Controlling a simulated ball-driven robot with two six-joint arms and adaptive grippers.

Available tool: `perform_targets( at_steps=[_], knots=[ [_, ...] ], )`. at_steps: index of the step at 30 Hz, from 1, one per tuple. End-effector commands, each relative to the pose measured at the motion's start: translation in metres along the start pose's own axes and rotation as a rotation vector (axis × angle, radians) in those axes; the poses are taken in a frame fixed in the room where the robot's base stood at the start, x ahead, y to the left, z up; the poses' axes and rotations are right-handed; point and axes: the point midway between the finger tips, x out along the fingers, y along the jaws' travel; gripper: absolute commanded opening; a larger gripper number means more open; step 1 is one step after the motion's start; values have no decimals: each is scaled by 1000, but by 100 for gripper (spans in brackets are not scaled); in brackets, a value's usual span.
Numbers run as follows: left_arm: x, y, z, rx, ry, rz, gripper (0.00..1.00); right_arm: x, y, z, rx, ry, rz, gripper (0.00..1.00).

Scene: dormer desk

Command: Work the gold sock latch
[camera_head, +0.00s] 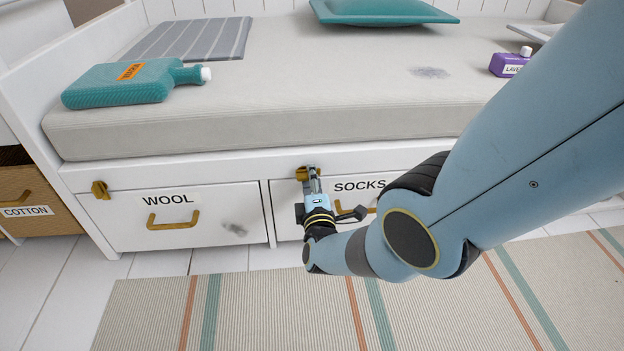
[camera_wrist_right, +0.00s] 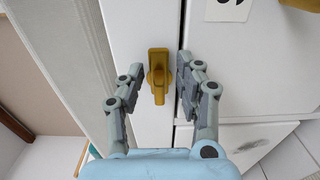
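The gold sock latch (camera_head: 303,173) sits on the white rail at the upper left corner of the drawer labelled SOCKS (camera_head: 360,186). My right gripper (camera_head: 313,178) reaches it from the front and partly covers it in the head view. In the right wrist view the gold latch (camera_wrist_right: 158,72) lies between the two spread fingers of my right gripper (camera_wrist_right: 152,90), its lever pointing down in the picture. The latch is nearer the right-hand finger, and a gap shows on both sides. The SOCKS handle (camera_head: 350,207) is partly hidden by my arm. My left gripper is not in view.
A WOOL drawer (camera_head: 125,223) with its own gold latch (camera_head: 100,190) is to the left. A COTTON box (camera_head: 40,220) stands far left. A teal bottle (camera_head: 115,85) and a purple bottle (camera_head: 507,66) are on the mattress (camera_head: 270,110). A striped rug (camera_head: 250,310) covers the floor.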

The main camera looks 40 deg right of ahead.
Motion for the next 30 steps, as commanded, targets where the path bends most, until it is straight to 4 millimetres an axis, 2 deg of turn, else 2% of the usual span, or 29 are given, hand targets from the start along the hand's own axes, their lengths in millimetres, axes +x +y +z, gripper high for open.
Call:
perform_targets(
  at_steps=[5,11,21,25,30],
  knots=[
    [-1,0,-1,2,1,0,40,-2,0,0,1,0,1,35],
    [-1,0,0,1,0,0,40,-20,-1,0,3,0,1,35],
    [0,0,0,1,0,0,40,-91,-1,0,1,0,-2,35],
    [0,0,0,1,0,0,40,-110,-1,0,0,0,-1,35],
    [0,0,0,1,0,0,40,-120,0,0,1,0,-1,35]
  ],
)
